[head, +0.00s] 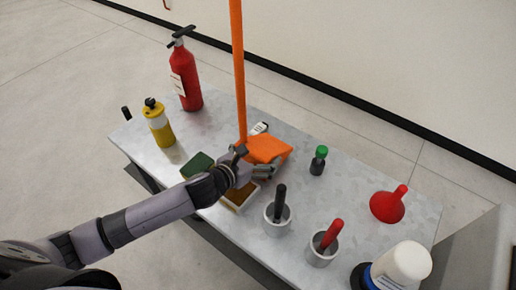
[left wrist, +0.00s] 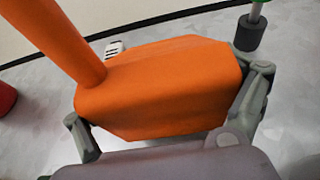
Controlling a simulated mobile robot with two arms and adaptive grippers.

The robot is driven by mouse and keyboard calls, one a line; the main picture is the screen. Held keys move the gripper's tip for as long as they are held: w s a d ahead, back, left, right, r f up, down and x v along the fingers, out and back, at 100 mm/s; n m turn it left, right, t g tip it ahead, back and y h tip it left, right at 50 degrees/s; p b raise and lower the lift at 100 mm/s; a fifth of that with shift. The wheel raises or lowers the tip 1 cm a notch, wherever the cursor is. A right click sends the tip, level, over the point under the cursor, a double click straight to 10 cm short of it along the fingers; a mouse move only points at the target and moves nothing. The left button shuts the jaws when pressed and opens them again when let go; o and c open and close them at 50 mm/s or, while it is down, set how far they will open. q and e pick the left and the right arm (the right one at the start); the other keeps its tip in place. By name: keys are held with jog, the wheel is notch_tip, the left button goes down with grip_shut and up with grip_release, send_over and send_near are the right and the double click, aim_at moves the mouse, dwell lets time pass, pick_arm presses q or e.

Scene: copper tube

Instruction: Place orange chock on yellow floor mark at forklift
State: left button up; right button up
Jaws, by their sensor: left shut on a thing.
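The orange chock (head: 268,149) is a faceted block with a long orange pole (head: 238,75) rising from it. It is over the middle of the grey table, and I cannot tell whether it touches the top. My left gripper (head: 254,163) is shut on the chock. In the left wrist view the chock (left wrist: 165,95) sits between the two fingers of the left gripper (left wrist: 168,104), with the pole leaning to the upper left. My right gripper, the yellow floor mark and the forklift are not in view.
A green sponge (head: 198,165) lies near my arm. Floor (head: 60,130) is clear at left.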

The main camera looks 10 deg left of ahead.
pick_arm(q)
jog(key=shift+w+f, duration=0.15)
jog(key=shift+f, duration=0.8)
jog(key=o, duration=1.5)
jog(key=shift+f, duration=0.4)
jog(key=shift+o, duration=0.8)
jog(key=shift+s+r, duration=0.1)
jog(key=shift+s, duration=0.15)
